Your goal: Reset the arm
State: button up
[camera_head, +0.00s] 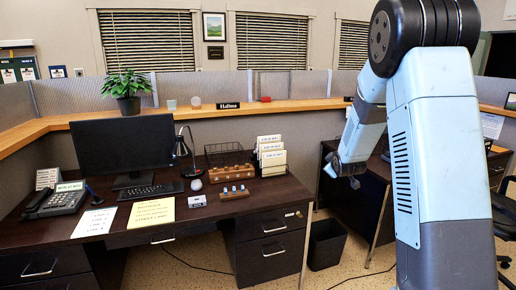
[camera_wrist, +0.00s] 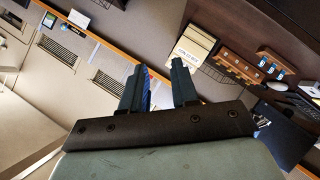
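My arm rises on the right in the head view and bends down toward my gripper (camera_head: 343,171), which hangs in front of the gap between the two desks. In the wrist view my gripper (camera_wrist: 160,88) shows two dark fingers standing apart. Nothing is seen between the fingers except the distant room. My gripper touches nothing that I can see.
The left desk (camera_head: 200,212) bears a monitor (camera_head: 118,142), a phone (camera_head: 57,200), a lamp (camera_head: 186,150), file folders (camera_head: 271,155) and a wooden block with pegs (camera_head: 234,192). A black bin (camera_head: 327,244) stands on the floor. A chair (camera_head: 504,212) is at the right edge.

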jog(key=s+a+r+m+g, duration=0.1)
jog(key=s+r+m, duration=0.1)
jog(key=s+r, duration=0.4)
jog(key=s+a+r+m+g, duration=0.1)
jog(key=s+r, duration=0.2)
jog(key=s, duration=0.6)
jog(key=s+r+m+g, duration=0.2)
jog(key=s+r, duration=0.3)
jog(key=s, duration=0.2)
jog(key=s+a+m+g, duration=0.3)
jog(key=s, duration=2.1)
jog(key=shift+s+r+m+y, duration=0.3)
jog(key=shift+r+y, duration=0.05)
jog(key=shift+y, duration=0.05)
jog(key=shift+o, duration=0.7)
